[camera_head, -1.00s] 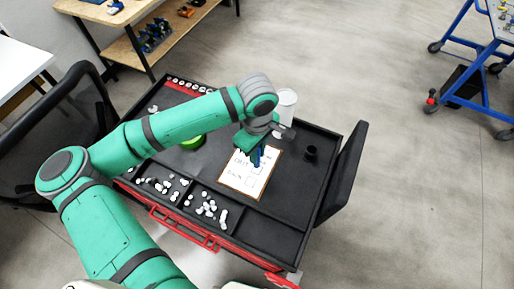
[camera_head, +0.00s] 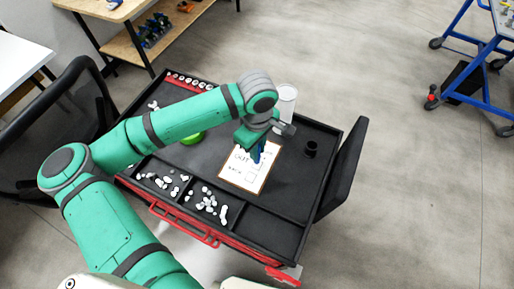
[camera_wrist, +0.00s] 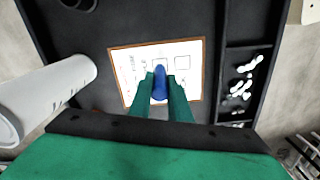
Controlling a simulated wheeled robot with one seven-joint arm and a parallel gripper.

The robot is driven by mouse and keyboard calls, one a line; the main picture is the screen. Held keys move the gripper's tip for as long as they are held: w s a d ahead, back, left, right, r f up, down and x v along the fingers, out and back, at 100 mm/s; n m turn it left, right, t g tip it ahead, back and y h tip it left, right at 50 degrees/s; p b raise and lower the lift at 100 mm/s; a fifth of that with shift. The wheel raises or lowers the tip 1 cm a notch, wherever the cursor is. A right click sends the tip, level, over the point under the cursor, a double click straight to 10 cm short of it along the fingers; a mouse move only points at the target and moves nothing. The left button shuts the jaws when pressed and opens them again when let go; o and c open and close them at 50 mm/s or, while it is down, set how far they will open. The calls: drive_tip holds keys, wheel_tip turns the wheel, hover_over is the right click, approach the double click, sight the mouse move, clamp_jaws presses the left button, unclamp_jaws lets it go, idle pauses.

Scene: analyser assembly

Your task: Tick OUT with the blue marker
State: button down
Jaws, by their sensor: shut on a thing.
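The blue marker (camera_wrist: 160,84) is held between the two green fingers of my gripper (camera_wrist: 161,88), which is shut on it. In the wrist view the marker's far end overlaps the white card near one of its two drawn boxes. The card (camera_head: 238,178) has a brown border and lies on the black cart top; it shows handwritten lines reading OUT and BACK, each with a box. In the head view my gripper (camera_head: 256,152) is over the upper right part of the card, with the marker mostly hidden. I cannot tell whether the tip touches the card.
A white cylinder (camera_head: 286,100) stands behind my gripper on the cart (camera_head: 282,205). A small black cup (camera_head: 310,149) stands to the right. A green round object (camera_head: 193,138) lies left. A black chair (camera_head: 50,130) is at left.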

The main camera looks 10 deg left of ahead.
drive_tip(key=shift+f, duration=0.55)
idle(1.3)
drive_tip(key=shift+r, duration=0.1)
drive_tip(key=shift+r, duration=3.45)
